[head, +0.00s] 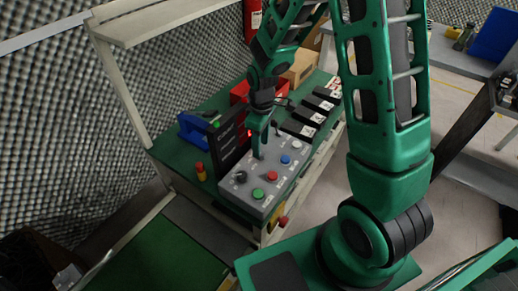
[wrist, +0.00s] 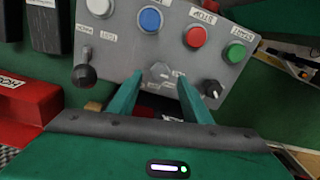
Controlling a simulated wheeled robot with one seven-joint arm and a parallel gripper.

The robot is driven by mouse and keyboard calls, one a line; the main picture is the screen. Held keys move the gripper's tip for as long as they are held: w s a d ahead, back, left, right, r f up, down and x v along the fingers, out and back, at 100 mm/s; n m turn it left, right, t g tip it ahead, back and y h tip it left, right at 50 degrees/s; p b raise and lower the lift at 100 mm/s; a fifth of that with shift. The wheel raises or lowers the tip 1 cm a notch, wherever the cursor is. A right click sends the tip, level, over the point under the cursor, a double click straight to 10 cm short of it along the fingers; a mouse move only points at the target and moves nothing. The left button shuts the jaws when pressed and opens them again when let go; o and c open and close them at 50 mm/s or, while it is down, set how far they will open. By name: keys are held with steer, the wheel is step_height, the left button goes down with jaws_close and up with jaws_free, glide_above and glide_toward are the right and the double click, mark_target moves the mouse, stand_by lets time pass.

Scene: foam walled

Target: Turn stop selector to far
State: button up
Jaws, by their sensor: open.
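A grey control panel (head: 240,190) stands on the green bench and fills the upper wrist view (wrist: 185,60). A small grey selector-like piece (wrist: 160,71) with pale labels around it sits between my fingertips. A black knob with a light pointer mark (wrist: 211,88) is just right of my right finger; it also shows in the head view (head: 240,176). I cannot read which one is the stop selector. My gripper (wrist: 160,80) is open, its two green fingers apart over the panel. In the head view my gripper (head: 258,150) hides the panel's middle.
White (wrist: 100,6), blue (wrist: 150,19), red (wrist: 195,36) and green (wrist: 235,51) buttons line the panel. A black ball lever (wrist: 84,75) stands left of my fingers. A black stand with a green light (head: 228,135) and a red-yellow post (head: 200,171) are beside the panel.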

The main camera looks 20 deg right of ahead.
step_height(320, 180, up, 8)
steer(key=shift+f, duration=0.2)
steer(key=shift+d, duration=0.2)
stand_by(0.3)
steer(key=s+d+r+m, duration=0.5)
steer(key=s+d+r, duration=0.1)
steer(key=s+d, duration=0.15)
steer(key=s+d+r+m, duration=0.5)
steer(key=s+d+r, duration=0.15)
steer(key=s, duration=0.25)
steer(key=s+d+m, duration=0.2)
steer(key=s+m, duration=0.3)
steer(key=s, duration=0.4)
steer(key=shift+s+d+r, duration=0.25)
steer(key=shift+r, duration=0.05)
